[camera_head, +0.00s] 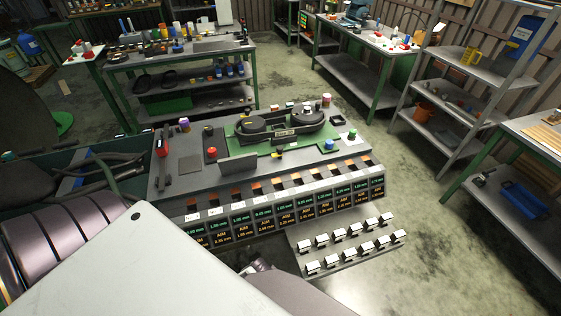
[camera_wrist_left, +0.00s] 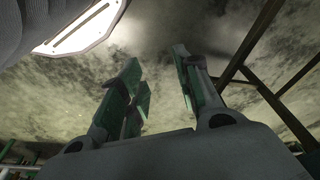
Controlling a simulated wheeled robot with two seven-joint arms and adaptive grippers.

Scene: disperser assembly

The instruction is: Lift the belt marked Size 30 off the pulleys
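Two dark round pulleys, a left one (camera_head: 252,124) and a right one (camera_head: 307,117), stand on a green plate (camera_head: 270,147) on the workbench. A dark belt (camera_head: 283,124) appears to run around them. A small light label (camera_head: 285,132) sits at its front side; its text is too small to read. My left gripper (camera_wrist_left: 160,75) shows in the left wrist view, with its two fingers apart and nothing between them. My right gripper does not show in either view.
A red-handled tool (camera_head: 162,143), an upright grey plate (camera_head: 239,164) and several small coloured parts surround the pulleys. A row of marked bins (camera_head: 280,208) lines the bench front. Several white blocks (camera_head: 352,229) stand on a lower shelf. Open floor lies to the right.

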